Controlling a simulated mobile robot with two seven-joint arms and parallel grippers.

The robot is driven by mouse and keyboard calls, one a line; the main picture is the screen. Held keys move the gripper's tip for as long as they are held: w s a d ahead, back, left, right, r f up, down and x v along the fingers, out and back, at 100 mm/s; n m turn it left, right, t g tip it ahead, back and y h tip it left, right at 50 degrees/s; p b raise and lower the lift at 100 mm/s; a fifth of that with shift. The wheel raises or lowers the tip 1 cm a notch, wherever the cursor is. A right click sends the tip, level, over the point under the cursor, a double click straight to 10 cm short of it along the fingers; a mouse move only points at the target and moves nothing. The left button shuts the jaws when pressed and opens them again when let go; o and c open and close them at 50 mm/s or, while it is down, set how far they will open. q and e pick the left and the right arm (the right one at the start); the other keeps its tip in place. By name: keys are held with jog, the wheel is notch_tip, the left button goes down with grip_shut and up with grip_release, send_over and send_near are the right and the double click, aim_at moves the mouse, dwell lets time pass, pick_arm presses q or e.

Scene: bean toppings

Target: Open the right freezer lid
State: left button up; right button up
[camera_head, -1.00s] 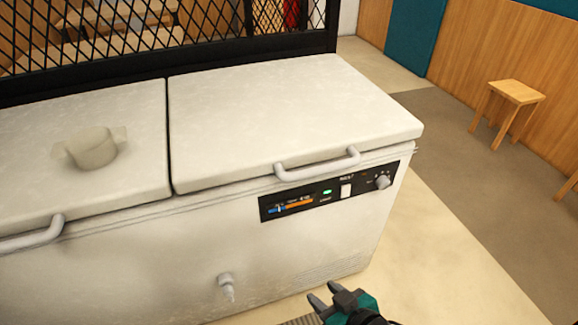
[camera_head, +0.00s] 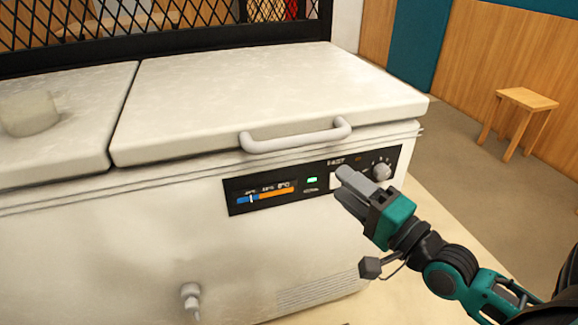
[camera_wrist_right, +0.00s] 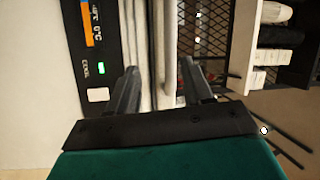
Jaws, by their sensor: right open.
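The chest freezer's right lid (camera_head: 265,100) is white and lies closed. Its white bar handle (camera_head: 295,138) runs along the lid's front edge. My right gripper (camera_head: 350,182) is open and empty, in front of the control panel, below and right of the handle. In the right wrist view, the open fingers (camera_wrist_right: 160,90) point toward the freezer front, with pale vertical strips of the lid edge and handle between and beyond them; the view is turned sideways. My left gripper is not in view.
The black control panel (camera_head: 312,180) with a green light and knob sits under the handle. The left lid (camera_head: 70,115) carries a blurred cup-like shape (camera_head: 28,112). A black mesh fence (camera_head: 160,30) stands behind the freezer. A wooden stool (camera_head: 525,100) stands apart at right.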

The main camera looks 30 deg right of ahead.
aim_at(304, 145)
jog(key=shift+m, duration=0.6)
jog(key=shift+w+a+r+b, duration=0.2)
jog(key=shift+w+a+r, duration=0.25)
jog(key=shift+w, duration=1.7)
jog(key=shift+w+a+r+b, duration=0.2)
jog(key=shift+w+r, duration=0.5)
jog(key=shift+w, duration=1.45)
jog(key=shift+w+a+r+b, duration=0.15)
jog(key=shift+w+a+r, duration=0.3)
jog(key=shift+w, duration=1.7)
jog(key=shift+d+r, duration=0.1)
jog(key=shift+c, duration=0.3)
grip_shut()
